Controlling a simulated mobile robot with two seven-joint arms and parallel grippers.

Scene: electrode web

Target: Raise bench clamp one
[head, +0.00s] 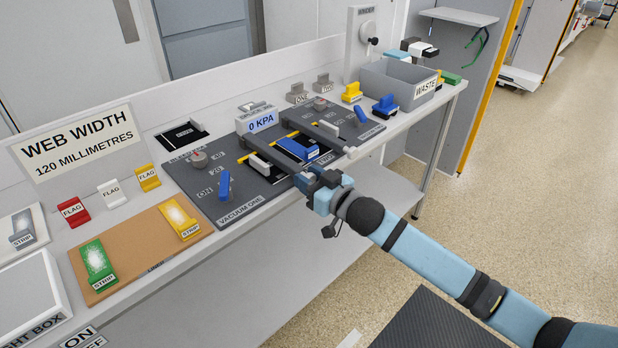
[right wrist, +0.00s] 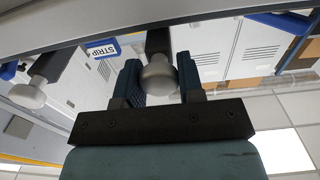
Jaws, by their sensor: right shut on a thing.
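Two dark clamp bars cross the grey bench panel. The left clamp bar (head: 279,167) runs to the front edge, where my right gripper (head: 313,180) is at its near end. The right wrist view shows this gripper (right wrist: 158,90) with its two blue fingers on either side of a round grey knob (right wrist: 158,76), shut on it. The other clamp bar (head: 315,130) lies to the right, its pale knob (head: 350,152) free at the bench edge. I cannot read which clamp is numbered one. A blue strip (head: 297,149) lies between the bars. My left gripper is out of view.
The gauge sign (head: 262,122) reads 0 KPA. Blue levers (head: 224,186) and dials stand on the panel. A grey waste bin (head: 395,82) is at the far right. A brown board (head: 148,248) with strips lies at the left. The floor to the right is clear.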

